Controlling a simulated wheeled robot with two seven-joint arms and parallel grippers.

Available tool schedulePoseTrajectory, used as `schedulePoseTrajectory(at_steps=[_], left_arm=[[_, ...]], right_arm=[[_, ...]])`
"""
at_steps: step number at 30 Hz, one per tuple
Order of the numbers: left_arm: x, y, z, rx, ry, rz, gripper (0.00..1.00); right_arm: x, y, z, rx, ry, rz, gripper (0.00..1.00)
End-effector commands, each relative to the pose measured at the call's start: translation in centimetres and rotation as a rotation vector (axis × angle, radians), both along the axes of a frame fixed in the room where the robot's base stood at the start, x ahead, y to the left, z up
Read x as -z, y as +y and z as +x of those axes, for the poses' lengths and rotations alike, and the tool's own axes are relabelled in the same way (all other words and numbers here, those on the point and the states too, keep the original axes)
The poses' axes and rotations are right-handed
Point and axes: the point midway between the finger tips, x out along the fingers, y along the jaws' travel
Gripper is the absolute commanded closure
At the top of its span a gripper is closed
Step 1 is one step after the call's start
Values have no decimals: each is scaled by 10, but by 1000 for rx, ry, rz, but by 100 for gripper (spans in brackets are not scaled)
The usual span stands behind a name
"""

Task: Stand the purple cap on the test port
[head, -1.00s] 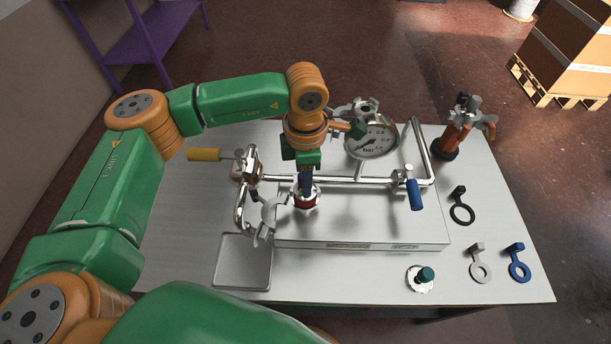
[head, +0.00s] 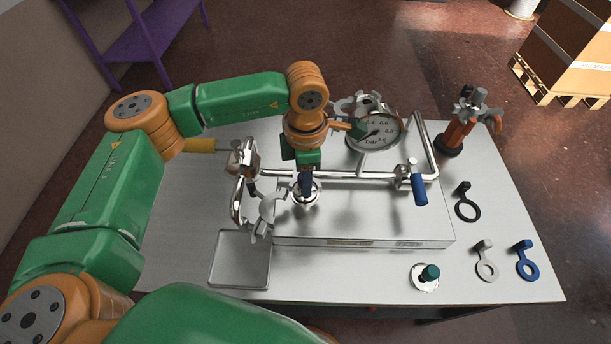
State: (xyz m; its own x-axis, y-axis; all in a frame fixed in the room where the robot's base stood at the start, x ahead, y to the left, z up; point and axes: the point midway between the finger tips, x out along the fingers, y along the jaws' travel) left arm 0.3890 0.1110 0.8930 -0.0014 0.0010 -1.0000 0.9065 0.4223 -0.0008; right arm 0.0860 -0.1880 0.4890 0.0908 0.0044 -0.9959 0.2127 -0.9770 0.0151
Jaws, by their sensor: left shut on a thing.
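My left gripper (head: 305,183) points straight down over the middle of the pipe rig. It is shut on the purple cap, whose pale metal disc (head: 313,197) shows under the dark fingers. The cap's knob is mostly hidden between the fingers, so its colour is hard to tell. The disc looks roughly level. The test port appears to be directly beneath the disc and is hidden by it; I cannot tell whether they touch. My right gripper is not in view.
A pressure gauge (head: 376,133) stands behind the gripper. A silver clamp (head: 263,213) sits just left of the cap. A blue valve handle (head: 419,192), a teal-knobbed cap (head: 425,277) and tagged rings (head: 467,207) lie to the right. The tray (head: 238,262) at front left is empty.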

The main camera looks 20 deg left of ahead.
Motion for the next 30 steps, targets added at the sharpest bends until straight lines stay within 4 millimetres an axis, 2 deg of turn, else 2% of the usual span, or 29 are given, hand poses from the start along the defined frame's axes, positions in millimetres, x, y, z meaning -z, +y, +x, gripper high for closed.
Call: schedulePoseTrajectory(at_steps=[28, 29, 30], left_arm=[[4, 0, 0, 0, 0, 0, 100], [4, 0, 0, 0, 0, 0, 61], [4, 0, 0, 0, 0, 0, 50]], right_arm=[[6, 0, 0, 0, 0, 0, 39], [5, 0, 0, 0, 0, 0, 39], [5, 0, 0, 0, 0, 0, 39]])
